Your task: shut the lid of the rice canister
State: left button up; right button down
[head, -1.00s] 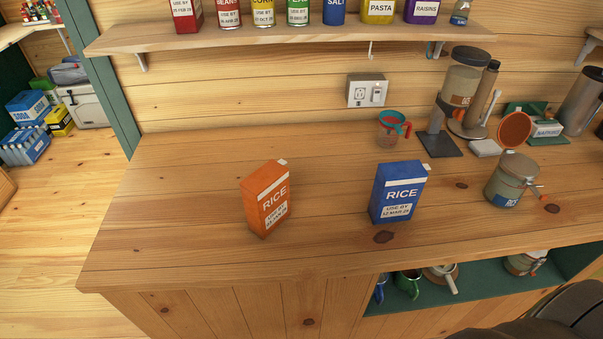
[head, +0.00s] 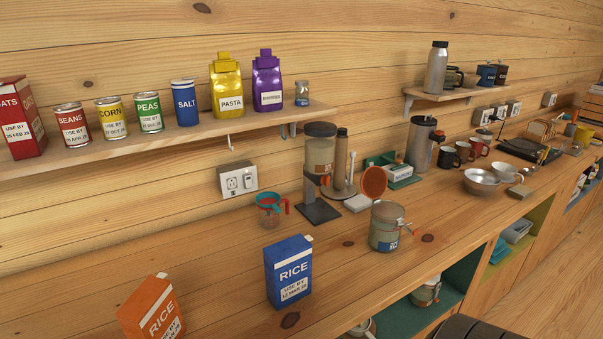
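The rice canister (head: 384,232) is a squat clear jar with a grey rim and a blue label, only partly legible. It stands upright on the wooden counter, right of the blue rice box. A round orange-faced disc (head: 373,182) stands raised at its back edge; it looks like the canister's lid, open, though the hinge is too small to make out. An orange-tipped clasp (head: 409,230) sticks out at the canister's right side. Neither of my grippers shows in the head view.
A blue rice box (head: 288,272) and an orange rice box (head: 152,312) stand left of the canister. A measuring cup (head: 270,209), a dispenser (head: 319,170) and a green-and-white box (head: 399,173) stand behind. Metal bowls (head: 481,182) are farther right. Counter (head: 440,222) right of the canister is clear.

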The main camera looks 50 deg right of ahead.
aim_at(374, 180)
jog(key=z, duration=2.05)
